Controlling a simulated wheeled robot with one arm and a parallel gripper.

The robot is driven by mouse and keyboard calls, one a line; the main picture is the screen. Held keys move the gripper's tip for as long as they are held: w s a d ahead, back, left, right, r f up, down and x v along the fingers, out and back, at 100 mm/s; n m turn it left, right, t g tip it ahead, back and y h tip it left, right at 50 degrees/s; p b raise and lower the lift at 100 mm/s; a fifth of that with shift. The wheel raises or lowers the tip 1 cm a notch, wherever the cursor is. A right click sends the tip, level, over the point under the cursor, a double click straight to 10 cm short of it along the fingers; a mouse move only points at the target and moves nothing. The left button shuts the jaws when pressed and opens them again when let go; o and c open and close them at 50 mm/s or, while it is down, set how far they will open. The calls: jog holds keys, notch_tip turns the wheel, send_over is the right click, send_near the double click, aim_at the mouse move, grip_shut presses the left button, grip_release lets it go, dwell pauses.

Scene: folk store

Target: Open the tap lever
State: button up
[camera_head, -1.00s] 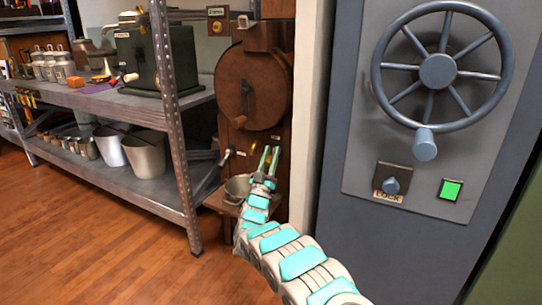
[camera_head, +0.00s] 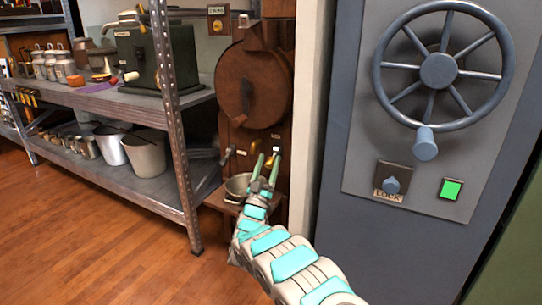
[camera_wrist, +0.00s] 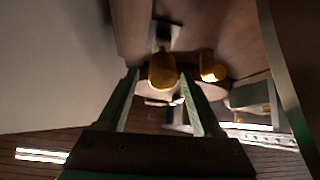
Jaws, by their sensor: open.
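In the wrist view, a rounded yellow tap lever end (camera_wrist: 162,72) stands between the two fingertips of my gripper (camera_wrist: 159,78). Visible gaps lie on both sides of it, and I cannot tell how deep it is between the fingers. A second yellow knob (camera_wrist: 213,70) is to its right. In the head view, my gripper (camera_head: 268,158) is open, its green fingers pointing up at the lower front of the brown wooden dispenser (camera_head: 250,95). A small yellow part (camera_head: 255,146) shows there just beside the fingertips.
A metal pot (camera_head: 237,187) stands on a small wooden ledge left of my gripper. A metal shelf (camera_head: 186,185) is further left. A grey safe door with a wheel (camera_head: 437,70) is at the right. The wooden floor (camera_head: 110,240) is clear.

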jog(key=s+a, duration=0.3)
jog(key=s, duration=0.8)
jog(key=shift+r, duration=0.2)
jog(key=shift+a, duration=0.15)
